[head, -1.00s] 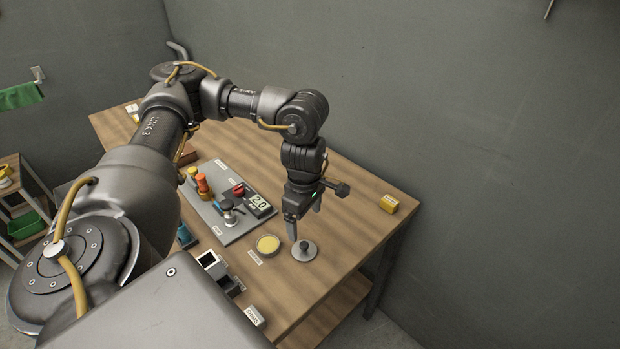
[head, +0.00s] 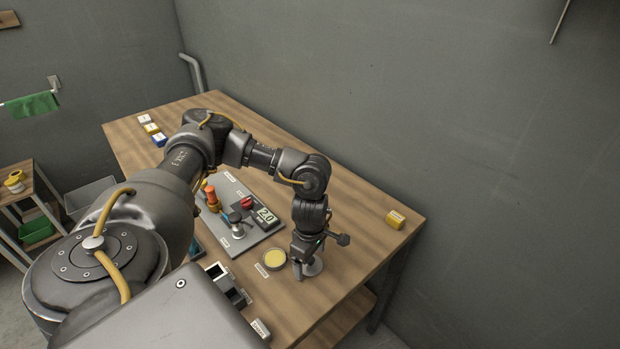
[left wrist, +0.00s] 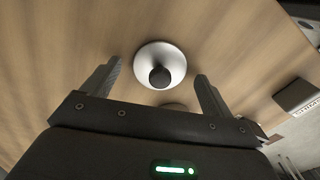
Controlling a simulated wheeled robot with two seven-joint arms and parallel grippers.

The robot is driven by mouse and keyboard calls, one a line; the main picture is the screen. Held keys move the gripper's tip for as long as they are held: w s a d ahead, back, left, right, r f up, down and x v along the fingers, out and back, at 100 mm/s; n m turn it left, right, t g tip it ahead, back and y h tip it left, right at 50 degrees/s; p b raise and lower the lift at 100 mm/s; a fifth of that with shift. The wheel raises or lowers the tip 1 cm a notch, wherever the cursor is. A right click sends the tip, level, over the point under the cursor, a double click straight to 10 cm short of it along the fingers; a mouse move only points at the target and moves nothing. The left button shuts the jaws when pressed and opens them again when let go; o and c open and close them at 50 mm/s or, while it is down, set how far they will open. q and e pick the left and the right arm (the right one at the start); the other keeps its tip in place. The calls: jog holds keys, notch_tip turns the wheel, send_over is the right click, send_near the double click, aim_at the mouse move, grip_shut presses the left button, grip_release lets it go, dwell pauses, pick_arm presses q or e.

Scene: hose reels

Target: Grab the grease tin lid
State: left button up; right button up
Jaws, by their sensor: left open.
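The grease tin lid, a pale grey disc with a dark round knob, lies on the wooden table and shows partly behind my gripper in the head view (head: 314,268). It shows whole in the left wrist view (left wrist: 174,58). My left gripper (head: 306,268) points down at the lid, low over the table. In the left wrist view its fingers (left wrist: 158,75) are open, one on each side of the knob, with nothing between them gripped. I cannot tell the exact height of the fingertips. The grease tin (head: 274,259), round with yellow contents, stands just left of the lid.
A grey board (head: 245,235) with a gauge, valves and an orange fitting lies left of the tin. A dark open box (head: 238,297) is nearer the front edge. A yellow block (head: 396,219) sits at the right edge.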

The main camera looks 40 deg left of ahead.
pick_arm(q)
jog(key=shift+f, duration=0.25)
jog(key=c, duration=1.1)
jog(key=shift+o, duration=0.2)
jog(key=shift+r, duration=0.1)
jog(key=shift+r+b, duration=0.35)
jog(key=shift+b, duration=0.1)
jog(key=r, duration=0.1)
jog(key=r+b, duration=0.1)
jog(key=s+a+r, duration=0.1)
jog(key=r, duration=0.1)
jog(key=shift+a+b, duration=0.1)
jog(key=shift+b, duration=0.25)
jog(key=s+a+r+p, duration=0.2)
jog(key=s+a+r, duration=0.6)
jog(key=a, duration=0.1)
jog(key=shift+s+p, duration=0.2)
jog(key=shift+p, duration=0.2)
